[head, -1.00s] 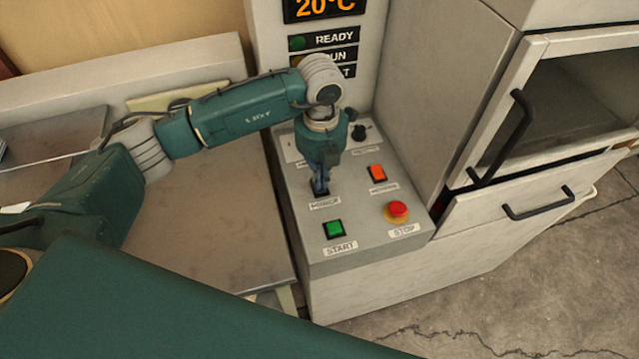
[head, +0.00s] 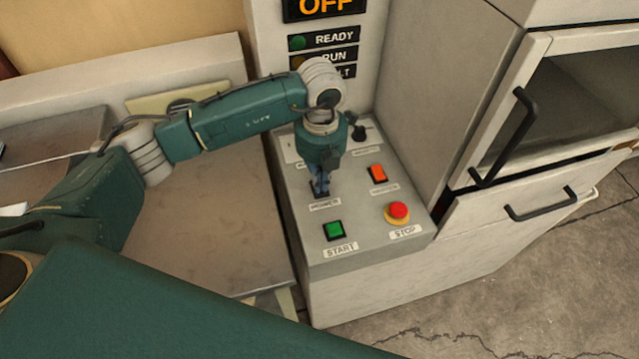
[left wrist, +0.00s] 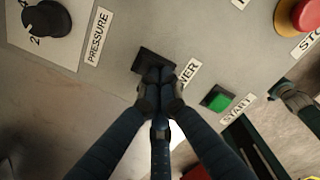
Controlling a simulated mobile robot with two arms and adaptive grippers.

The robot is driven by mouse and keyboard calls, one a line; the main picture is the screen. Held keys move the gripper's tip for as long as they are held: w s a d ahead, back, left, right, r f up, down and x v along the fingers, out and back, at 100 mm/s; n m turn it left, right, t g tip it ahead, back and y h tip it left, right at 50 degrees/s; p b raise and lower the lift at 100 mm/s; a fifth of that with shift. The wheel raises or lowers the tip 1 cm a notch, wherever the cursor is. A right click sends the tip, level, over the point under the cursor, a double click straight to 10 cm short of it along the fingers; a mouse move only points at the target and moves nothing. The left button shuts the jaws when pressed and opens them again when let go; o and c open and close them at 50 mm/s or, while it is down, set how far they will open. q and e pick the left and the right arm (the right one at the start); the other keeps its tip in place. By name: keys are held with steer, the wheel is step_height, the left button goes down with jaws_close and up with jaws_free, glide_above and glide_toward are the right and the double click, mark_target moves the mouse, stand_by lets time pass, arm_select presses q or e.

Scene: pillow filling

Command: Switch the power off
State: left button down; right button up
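The control panel (head: 365,245) has a black POWER switch (left wrist: 150,60) with a label beside it. My left gripper (head: 321,188) points down at this switch and mostly hides it in the head view. In the left wrist view its fingertips (left wrist: 160,76) are together, with nothing seen between them, and appear to touch the switch's edge. The display (head: 325,7) above the panel reads OFF in orange.
A green START button (head: 334,230), a red STOP button (head: 398,211) and an orange rocker switch (head: 377,174) lie close by on the panel. A black knob (head: 359,133) stands behind. A cabinet with a black handle (head: 541,207) is at the right.

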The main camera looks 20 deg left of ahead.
arm_select(q)
step_height(320, 180, up, 7)
steer(key=p, duration=0.3)
stand_by(0.4)
steer(key=shift+f, duration=0.1)
